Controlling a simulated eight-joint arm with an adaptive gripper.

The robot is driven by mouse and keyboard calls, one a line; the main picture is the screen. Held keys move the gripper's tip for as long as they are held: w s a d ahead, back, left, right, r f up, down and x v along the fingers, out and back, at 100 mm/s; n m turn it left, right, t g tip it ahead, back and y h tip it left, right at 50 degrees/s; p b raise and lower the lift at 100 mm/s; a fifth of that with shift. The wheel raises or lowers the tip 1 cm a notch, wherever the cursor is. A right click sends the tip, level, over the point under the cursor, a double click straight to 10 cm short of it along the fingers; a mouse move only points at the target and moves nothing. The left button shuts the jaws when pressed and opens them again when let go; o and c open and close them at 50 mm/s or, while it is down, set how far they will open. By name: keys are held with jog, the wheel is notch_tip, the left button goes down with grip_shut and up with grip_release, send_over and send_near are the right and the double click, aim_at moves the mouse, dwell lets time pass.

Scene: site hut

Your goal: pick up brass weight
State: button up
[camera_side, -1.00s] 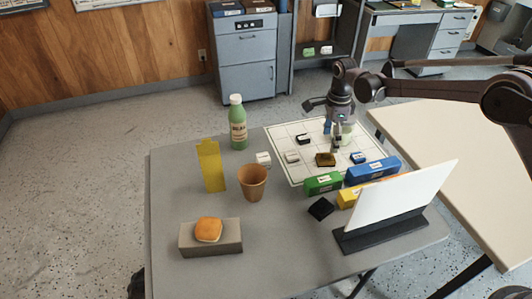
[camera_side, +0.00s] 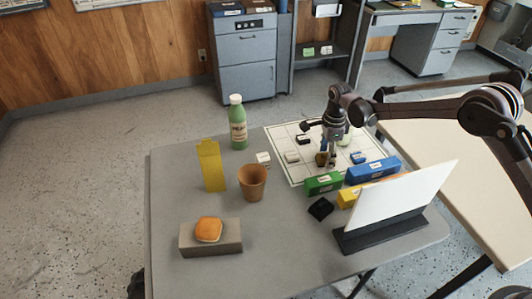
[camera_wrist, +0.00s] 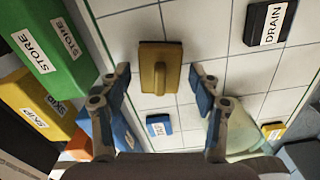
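The brass weight (camera_wrist: 160,67) is a gold-brown block with a raised ridge along its top. It lies on a white grid board (camera_wrist: 120,24). In the side view the brass weight (camera_side: 320,159) is partly hidden by my gripper (camera_side: 328,157). In the wrist view my gripper (camera_wrist: 160,78) is open, with one blue-padded finger to each side of the weight and a little nearer the camera. Gaps show between both fingers and the weight; I cannot tell the exact height above it.
A green STORE box (camera_side: 323,184), a blue box (camera_side: 373,170) and a yellow box (camera_side: 347,197) stand along the board's front edge. Small labelled blocks, including a DRAIN block (camera_wrist: 268,22) and a blue block (camera_wrist: 159,125), lie on the board. A white panel (camera_side: 405,198) stands at front right.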

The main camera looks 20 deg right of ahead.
jog(key=c, duration=1)
grip_shut()
jog(key=shift+r, duration=0.15)
